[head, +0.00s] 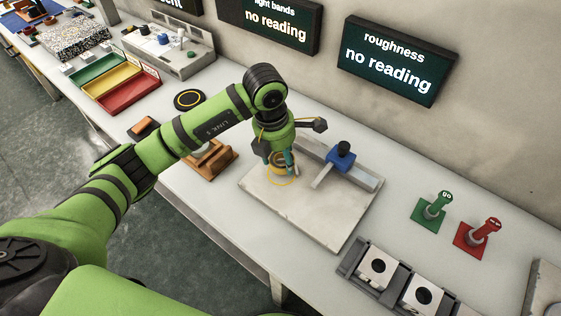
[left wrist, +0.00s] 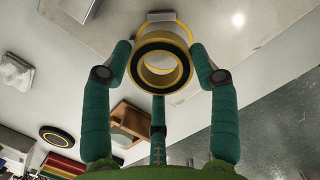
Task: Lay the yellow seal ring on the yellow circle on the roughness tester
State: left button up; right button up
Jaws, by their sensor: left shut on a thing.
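The yellow seal ring, with a black band on its near face, is between the fingers of my left gripper in the left wrist view (left wrist: 162,47). My left gripper (head: 281,165) is shut on it, low over the stone plate of the roughness tester (head: 322,218). The yellow circle (head: 280,184) shows on the plate as a thin arc just below the gripper. In the left wrist view its arc shows behind the ring's upper and right side. Any gap between ring and plate cannot be told. My right gripper is not in view.
A blue probe unit (head: 341,157) stands on the tester close right of my gripper. A wooden stand (head: 209,160) and a black disc with a yellow ring (head: 188,99) lie to the left. Green (head: 432,212) and red (head: 475,237) stamps stand right. The plate's front is clear.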

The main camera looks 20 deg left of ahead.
aim_at(281, 166)
pick_arm(q)
notch_tip(281, 166, down, 3)
jog(key=shift+s+r+p, duration=0.1)
jog(key=shift+r+p, duration=0.1)
jog(key=shift+p, duration=0.15)
jog(key=shift+f, duration=0.55)
jog(key=o, duration=1.3)
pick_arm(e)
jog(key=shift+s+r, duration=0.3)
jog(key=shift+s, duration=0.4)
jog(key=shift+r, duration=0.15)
pick_arm(q)
jog(key=shift+r, duration=0.35)
jog(key=r, duration=0.3)
jog(key=r+b, duration=0.1)
jog(key=r, duration=0.3)
jog(key=s+a+r+b, duration=0.1)
jog(key=r, duration=0.3)
jog(key=shift+s+a+r, duration=0.1)
jog(key=shift+r, duration=0.15)
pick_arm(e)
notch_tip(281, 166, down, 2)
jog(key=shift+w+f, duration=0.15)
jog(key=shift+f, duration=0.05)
